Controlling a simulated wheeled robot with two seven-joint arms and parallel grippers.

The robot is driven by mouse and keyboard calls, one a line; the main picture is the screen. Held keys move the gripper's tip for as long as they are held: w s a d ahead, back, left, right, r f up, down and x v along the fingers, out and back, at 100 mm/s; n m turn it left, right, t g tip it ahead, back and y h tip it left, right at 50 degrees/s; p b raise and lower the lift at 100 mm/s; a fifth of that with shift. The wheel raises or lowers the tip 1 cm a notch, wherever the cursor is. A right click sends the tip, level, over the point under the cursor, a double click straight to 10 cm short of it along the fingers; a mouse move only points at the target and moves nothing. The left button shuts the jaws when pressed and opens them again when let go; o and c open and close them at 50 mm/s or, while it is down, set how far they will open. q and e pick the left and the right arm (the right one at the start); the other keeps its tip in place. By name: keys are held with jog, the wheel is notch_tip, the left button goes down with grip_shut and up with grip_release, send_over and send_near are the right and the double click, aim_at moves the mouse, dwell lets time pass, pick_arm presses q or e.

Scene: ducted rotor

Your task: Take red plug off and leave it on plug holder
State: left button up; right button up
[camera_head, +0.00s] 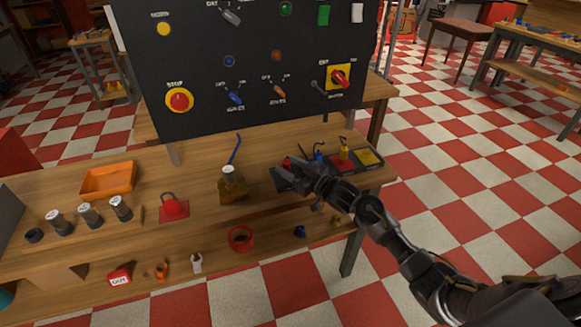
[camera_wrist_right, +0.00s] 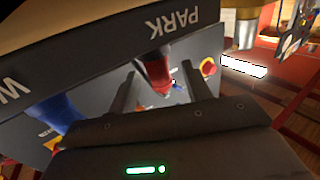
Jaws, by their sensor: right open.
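The red plug (camera_head: 287,162) is at the left end of a row on the bench, partly hidden behind my right gripper (camera_head: 281,178). A blue plug (camera_head: 318,154) and a yellow plug (camera_head: 345,151) stand to its right. In the right wrist view, the red plug (camera_wrist_right: 155,73) shows against a dark board marked PARK (camera_wrist_right: 170,22), between the two open fingers of my right gripper (camera_wrist_right: 160,88). The fingers look apart from it. A blue plug (camera_wrist_right: 55,112) is on the left there. I cannot tell which part is the plug holder. My left gripper is out of view.
A black control panel (camera_head: 220,75) rises behind the bench. A red tape roll (camera_head: 240,238) is on the lower shelf.

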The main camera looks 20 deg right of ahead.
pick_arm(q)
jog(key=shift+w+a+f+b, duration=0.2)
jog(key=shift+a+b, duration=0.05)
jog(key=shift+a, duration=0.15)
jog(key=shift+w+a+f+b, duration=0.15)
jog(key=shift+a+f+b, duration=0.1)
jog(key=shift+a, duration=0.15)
pick_arm(e)
jog(key=v, duration=1)
jog(key=shift+s+d, duration=0.15)
jog(key=shift+s, duration=0.25)
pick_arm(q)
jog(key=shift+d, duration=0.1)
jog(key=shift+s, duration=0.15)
